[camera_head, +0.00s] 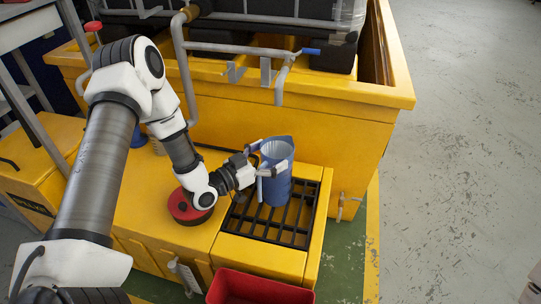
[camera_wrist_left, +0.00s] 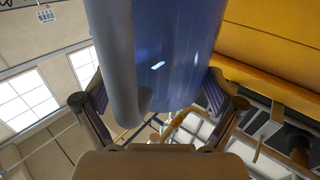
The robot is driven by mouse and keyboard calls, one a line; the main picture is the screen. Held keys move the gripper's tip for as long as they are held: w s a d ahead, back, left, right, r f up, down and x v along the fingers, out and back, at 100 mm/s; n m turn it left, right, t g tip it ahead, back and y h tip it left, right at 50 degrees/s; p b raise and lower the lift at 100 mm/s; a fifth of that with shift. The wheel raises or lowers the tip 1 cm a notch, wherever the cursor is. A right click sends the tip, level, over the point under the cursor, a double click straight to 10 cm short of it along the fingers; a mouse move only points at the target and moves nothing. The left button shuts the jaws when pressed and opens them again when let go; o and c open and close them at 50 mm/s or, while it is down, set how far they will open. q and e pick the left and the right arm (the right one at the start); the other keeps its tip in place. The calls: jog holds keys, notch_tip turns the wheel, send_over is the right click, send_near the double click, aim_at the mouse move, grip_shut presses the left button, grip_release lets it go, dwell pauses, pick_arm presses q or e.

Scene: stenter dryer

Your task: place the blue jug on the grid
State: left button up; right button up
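The blue jug (camera_head: 276,188) is upright over the black grid (camera_head: 266,232), which is set in the top of a yellow cabinet. I cannot tell whether its base touches the bars. My left gripper (camera_head: 266,168) reaches in from the left with its fingers on either side of the jug, near its upper part. In the left wrist view the jug (camera_wrist_left: 180,60) and its handle fill the space between the fingers of the left gripper (camera_wrist_left: 157,95), which look closed against it. My right gripper is out of view.
A round red and black object (camera_head: 187,208) sits left of the grid, below my left wrist. A red bin (camera_head: 260,288) is in front. Open floor lies right.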

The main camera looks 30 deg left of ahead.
pick_arm(q)
jog(key=shift+s+r, duration=0.1)
dwell(0.3)
jog(key=p+v, duration=0.4)
jog(key=v, duration=0.7)
jog(key=shift+s+a+p, duration=0.15)
jog(key=shift+s+p, duration=0.2)
jog(key=shift+s, duration=0.05)
